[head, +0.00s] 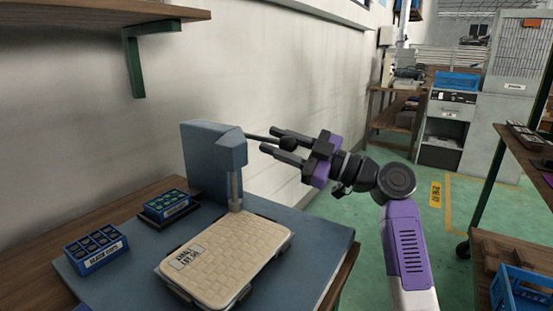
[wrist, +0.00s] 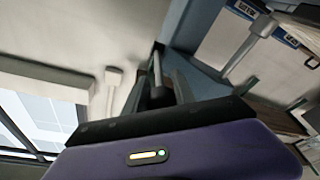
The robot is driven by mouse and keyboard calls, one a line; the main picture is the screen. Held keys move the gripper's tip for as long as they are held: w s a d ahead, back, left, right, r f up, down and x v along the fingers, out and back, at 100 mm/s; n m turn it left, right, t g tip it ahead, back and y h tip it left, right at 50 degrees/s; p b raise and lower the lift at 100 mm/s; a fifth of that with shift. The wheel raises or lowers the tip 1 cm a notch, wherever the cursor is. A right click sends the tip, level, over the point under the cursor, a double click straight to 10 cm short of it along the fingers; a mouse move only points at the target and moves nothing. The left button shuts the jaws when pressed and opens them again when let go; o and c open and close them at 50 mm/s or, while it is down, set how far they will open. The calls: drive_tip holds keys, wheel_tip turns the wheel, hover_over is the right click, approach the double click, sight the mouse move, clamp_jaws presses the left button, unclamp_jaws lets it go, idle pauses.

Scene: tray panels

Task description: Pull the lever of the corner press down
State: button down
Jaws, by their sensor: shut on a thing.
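The corner press (head: 210,150) is a blue-grey block with a metal ram (head: 235,190) on its right side. Its dark lever (head: 258,137) sticks out to the right, close to level, and ends in a black knob (head: 287,143). My gripper (head: 276,141) is shut on the lever at the knob, one finger on each side. In the wrist view the lever (wrist: 157,68) runs away from between the fingers, which partly hide the knob (wrist: 160,96). A beige woven tray panel (head: 225,262) with a label lies below the ram. I cannot tell whether the ram touches it.
Two blue boxes of dark parts, one at the front left (head: 96,250) and one behind it (head: 168,205), stand left of the tray panel. The wall (head: 290,70) rises close behind the press. A wooden shelf (head: 115,14) overhangs at upper left. Green floor (head: 430,180) is open at right.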

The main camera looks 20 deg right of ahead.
drive_tip(key=shift+w+a+f+b, duration=0.1)
drive_tip(key=shift+f+b, duration=0.85)
drive_tip(key=shift+b, duration=0.25)
drive_tip(key=shift+w+a+f+b, duration=0.1)
drive_tip(key=shift+f+b, duration=0.85)
drive_tip(key=shift+b, duration=0.25)
drive_tip(key=c, duration=2.2)
unclamp_jaws()
drive_tip(key=c, duration=1.8)
unclamp_jaws()
drive_tip(key=shift+a+r, duration=0.1)
drive_tip(key=o, duration=0.8)
drive_tip(key=shift+r, duration=0.2)
drive_tip(key=shift+c, duration=0.2)
drive_tip(key=shift+s+d+r, duration=0.1)
drive_tip(key=shift+d, duration=0.1)
